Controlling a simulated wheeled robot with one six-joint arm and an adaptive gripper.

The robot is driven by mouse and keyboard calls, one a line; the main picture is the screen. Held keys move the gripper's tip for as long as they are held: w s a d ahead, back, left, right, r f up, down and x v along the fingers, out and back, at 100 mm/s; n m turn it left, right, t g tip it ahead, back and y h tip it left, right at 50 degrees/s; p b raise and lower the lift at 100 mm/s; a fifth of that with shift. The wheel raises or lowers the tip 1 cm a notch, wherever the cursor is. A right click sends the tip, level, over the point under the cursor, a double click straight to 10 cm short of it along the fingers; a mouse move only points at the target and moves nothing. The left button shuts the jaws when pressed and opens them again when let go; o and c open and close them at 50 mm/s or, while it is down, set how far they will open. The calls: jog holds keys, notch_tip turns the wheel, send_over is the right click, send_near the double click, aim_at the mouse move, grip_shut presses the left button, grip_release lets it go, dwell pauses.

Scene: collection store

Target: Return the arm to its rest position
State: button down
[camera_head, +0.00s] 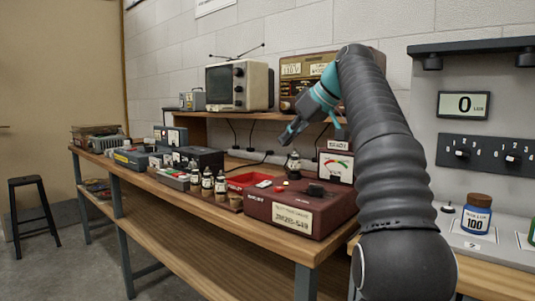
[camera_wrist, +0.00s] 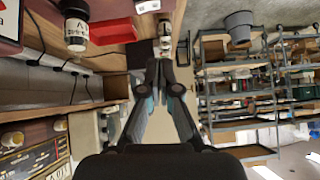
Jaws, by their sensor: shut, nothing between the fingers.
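My arm (camera_head: 375,140) rises from the lower right in the head view, bends over at the top and reaches left and down. My gripper (camera_head: 287,135) is at its end, teal and dark, in the air above the bench. In the wrist view the gripper (camera_wrist: 162,68) has its two fingers together, with nothing seen between them. It appears apart from the bench things.
The wooden bench (camera_head: 230,237) carries a red instrument box (camera_head: 300,208), a red tray (camera_head: 246,180), several bottles and a meter (camera_head: 336,167). A shelf behind holds an old television (camera_head: 238,87). A blue-labelled jar (camera_head: 476,214) stands right of my arm. A stool (camera_head: 32,212) stands left.

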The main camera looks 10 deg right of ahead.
jog(key=s+a+f+m+h, duration=0.2)
jog(key=s+a+f+m, duration=0.1)
jog(key=s+f, duration=0.4)
jog(key=s+a+f+m+h, duration=0.1)
jog(key=s+a+f+m, duration=0.1)
jog(key=s+f, duration=0.5)
jog(key=s+f+m+g+h, duration=0.1)
jog(key=s+f+h, duration=0.1)
jog(key=s+f, duration=1.8)
notch_tip(320, 180, down, 2)
jog(key=shift+a+f+m+h, duration=0.1)
jog(key=shift+a+m+h, duration=0.05)
jog(key=shift+m+h, duration=0.25)
